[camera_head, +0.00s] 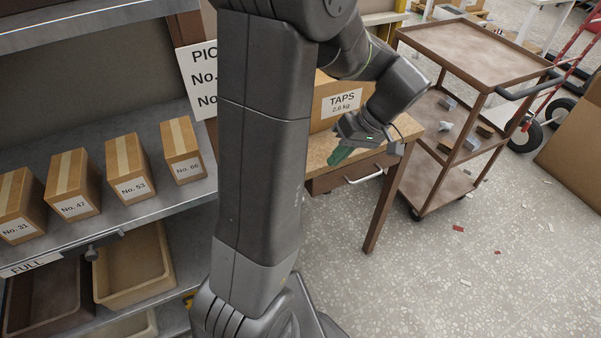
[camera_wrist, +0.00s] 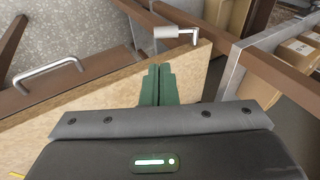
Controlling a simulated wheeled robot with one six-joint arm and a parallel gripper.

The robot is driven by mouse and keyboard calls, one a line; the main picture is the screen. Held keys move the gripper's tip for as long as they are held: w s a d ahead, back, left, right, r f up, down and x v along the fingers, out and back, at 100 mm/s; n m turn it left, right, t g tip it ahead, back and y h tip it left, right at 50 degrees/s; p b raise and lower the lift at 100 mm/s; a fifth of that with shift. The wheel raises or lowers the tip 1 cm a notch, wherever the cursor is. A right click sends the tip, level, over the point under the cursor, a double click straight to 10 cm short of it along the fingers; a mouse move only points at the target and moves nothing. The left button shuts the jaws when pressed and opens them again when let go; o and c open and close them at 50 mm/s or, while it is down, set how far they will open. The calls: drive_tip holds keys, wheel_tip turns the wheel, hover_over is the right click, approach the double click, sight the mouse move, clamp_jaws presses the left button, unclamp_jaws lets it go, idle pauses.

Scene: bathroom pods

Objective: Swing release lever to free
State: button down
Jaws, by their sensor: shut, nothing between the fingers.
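My gripper (camera_head: 341,156) has green fingers and is low over the wooden table near its front edge. In the wrist view its fingers (camera_wrist: 158,84) are together and empty, above the tan tabletop. A dark knob on a short bar (camera_head: 92,253), possibly the release lever, is at the front edge of the left shelf beside a "FULL" label. In the wrist view, a grey cylinder with a bent metal end (camera_wrist: 176,33) shows beyond the fingertips, near the table edge and apart from them. I cannot tell whether the two are the same part.
The table (camera_head: 375,202) carries a TAPS box (camera_head: 325,98) and has a drawer handle (camera_wrist: 48,68). Numbered boxes (camera_head: 128,170) line the left shelf, with bins (camera_head: 135,268) below. A brown cart (camera_head: 470,52) stands right. Speckled floor in front is mostly clear.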

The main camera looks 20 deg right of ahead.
drive_tip(key=x, duration=0.6)
drive_tip(key=b+x, duration=0.1)
drive_tip(key=x, duration=0.6)
drive_tip(key=shift+s+a, duration=0.15)
drive_tip(key=shift+a, duration=0.35)
drive_tip(key=shift+a+f+b, duration=0.2)
drive_tip(key=shift+f+b, duration=0.45)
drive_tip(key=shift+b, duration=0.25)
drive_tip(key=shift+r, duration=0.1)
